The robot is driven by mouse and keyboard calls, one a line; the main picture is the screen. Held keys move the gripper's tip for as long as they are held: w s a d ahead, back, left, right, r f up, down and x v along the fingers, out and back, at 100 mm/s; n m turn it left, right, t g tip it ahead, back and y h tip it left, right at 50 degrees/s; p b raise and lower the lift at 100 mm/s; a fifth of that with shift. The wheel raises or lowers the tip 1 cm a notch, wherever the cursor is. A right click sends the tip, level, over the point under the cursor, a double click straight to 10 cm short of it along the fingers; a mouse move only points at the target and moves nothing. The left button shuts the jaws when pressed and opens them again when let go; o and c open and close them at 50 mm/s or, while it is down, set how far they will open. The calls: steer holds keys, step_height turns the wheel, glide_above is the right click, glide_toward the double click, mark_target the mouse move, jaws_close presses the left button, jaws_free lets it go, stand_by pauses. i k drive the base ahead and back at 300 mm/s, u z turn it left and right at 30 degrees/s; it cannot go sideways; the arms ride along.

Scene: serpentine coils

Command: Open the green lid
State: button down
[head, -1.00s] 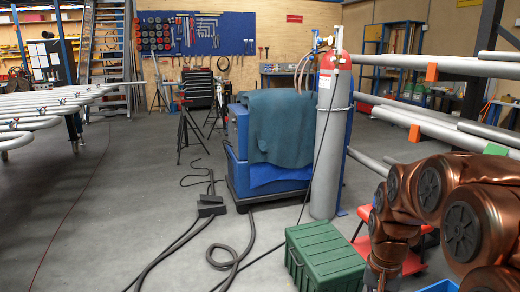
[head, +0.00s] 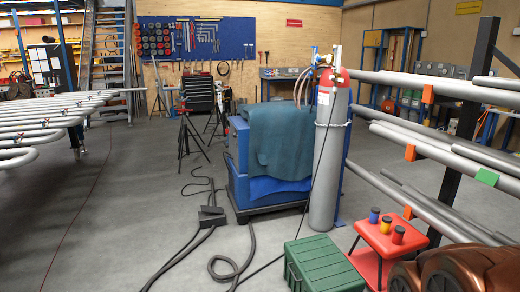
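A green box with a ribbed green lid (head: 325,262) stands on the floor at the bottom centre of the head view. Its lid looks shut. A dark handle or latch shows on its left side. The lower part of the box is cut off by the frame edge. My copper-coloured arm fills the bottom right corner, right of the box. My gripper is not in view.
A red stool (head: 386,238) with several small coloured cans stands right of the box. A grey gas cylinder (head: 325,160) and a blue welding unit (head: 238,170) stand behind it. Black cables (head: 222,268) lie on the floor at left. Pipe racks flank both sides.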

mark_target(321, 265)
steer(key=u, duration=0.25)
steer(key=i, duration=0.65)
steer(key=u, duration=0.7)
steer(key=i, duration=2.1)
